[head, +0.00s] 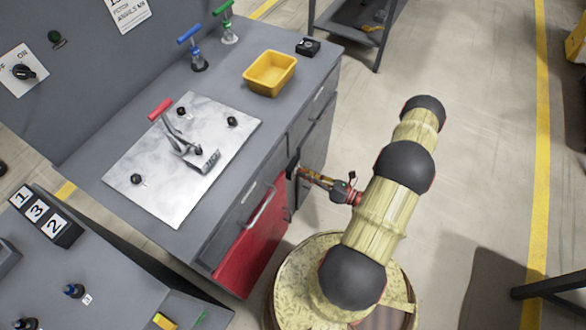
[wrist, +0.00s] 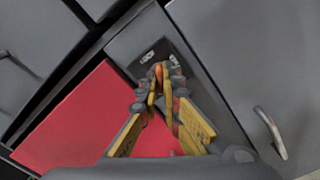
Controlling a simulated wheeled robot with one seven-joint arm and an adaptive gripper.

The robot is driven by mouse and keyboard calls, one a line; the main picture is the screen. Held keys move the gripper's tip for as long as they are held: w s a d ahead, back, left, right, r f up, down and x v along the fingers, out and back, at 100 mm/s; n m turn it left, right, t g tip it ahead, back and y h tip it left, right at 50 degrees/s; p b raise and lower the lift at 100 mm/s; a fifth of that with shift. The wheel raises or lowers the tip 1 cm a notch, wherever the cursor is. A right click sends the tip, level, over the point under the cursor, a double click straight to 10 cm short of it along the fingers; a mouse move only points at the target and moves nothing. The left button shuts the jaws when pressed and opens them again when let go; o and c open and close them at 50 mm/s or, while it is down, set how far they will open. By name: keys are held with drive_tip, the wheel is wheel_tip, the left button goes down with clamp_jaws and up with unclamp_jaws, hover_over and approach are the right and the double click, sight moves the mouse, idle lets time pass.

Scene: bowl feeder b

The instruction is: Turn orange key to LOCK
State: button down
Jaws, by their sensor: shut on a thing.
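The orange key (wrist: 158,72) shows as a small orange piece between my fingertips in the wrist view. It is at a dark lock panel (wrist: 142,42) with small white markings, too small to read. My gripper (wrist: 160,78) is shut on the key. In the head view my gripper (head: 303,172) reaches the cabinet front beside the red door, and the key is hidden there by the fingers. The key's turn angle cannot be told.
A red door (head: 250,245) with a bar handle lies left of the lock panel. A grey door with a handle (wrist: 270,130) is at the right in the wrist view. A yellow bin (head: 270,74) and a metal plate with a red-handled clamp (head: 160,110) are on the cabinet top.

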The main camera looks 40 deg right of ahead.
drive_tip(key=n, duration=0.4)
drive_tip(key=n+b, duration=0.1)
drive_tip(key=n, duration=0.2)
idle(0.4)
drive_tip(key=c, duration=1.9)
unclamp_jaws()
drive_tip(key=shift+v, duration=3.5)
